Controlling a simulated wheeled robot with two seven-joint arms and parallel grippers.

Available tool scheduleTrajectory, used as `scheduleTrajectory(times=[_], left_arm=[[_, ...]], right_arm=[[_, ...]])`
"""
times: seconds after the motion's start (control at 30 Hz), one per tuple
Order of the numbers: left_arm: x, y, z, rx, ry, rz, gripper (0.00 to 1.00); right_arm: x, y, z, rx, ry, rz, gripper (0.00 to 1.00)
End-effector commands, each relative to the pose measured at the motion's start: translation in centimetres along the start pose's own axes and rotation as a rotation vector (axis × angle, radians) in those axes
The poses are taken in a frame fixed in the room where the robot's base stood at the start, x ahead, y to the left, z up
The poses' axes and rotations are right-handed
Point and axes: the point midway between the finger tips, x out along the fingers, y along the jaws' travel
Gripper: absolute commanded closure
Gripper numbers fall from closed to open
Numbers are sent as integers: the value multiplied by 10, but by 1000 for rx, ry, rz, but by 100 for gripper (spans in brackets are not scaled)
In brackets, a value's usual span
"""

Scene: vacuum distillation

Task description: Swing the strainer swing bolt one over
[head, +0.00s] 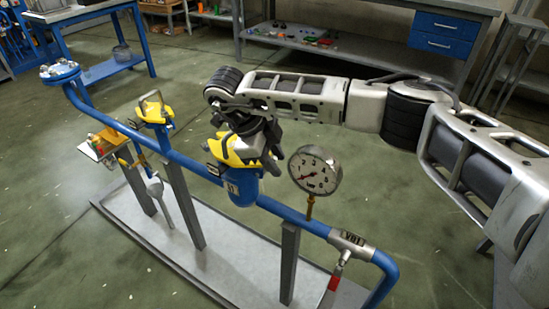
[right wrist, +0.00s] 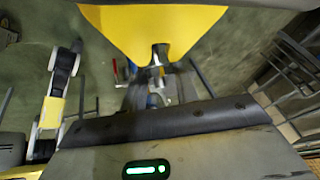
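The strainer (head: 243,190) is a blue body with a yellow cover (head: 240,152), standing on the blue pipe just left of the round gauge. My right gripper (head: 262,155) reaches down from above and is right at the yellow cover, hiding much of its top. In the right wrist view a large yellow piece (right wrist: 155,30) fills the upper middle, with a notch at its lower edge. A small metal part (right wrist: 159,57), perhaps a swing bolt, sits at that notch. The right fingertips are not clear, and contact cannot be told. My left gripper is not seen.
A pressure gauge (head: 314,171) stands close right of the strainer. The blue pipe (head: 195,165) runs on posts over a pale tray (head: 215,265). A second yellow-topped fitting (head: 155,109) is further left.

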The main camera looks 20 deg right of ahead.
Motion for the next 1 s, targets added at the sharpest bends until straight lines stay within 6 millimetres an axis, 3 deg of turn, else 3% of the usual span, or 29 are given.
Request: scheduleTrajectory(times=[0.27,0.37,0.4,1.0], left_arm=[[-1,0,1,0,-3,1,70],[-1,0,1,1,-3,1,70],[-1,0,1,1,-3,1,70],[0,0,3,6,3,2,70]], right_arm=[[1,0,0,-1,0,0,70],[1,0,0,-1,0,0,98],[1,0,0,-1,0,0,100],[-5,-3,5,-39,115,27,100]])
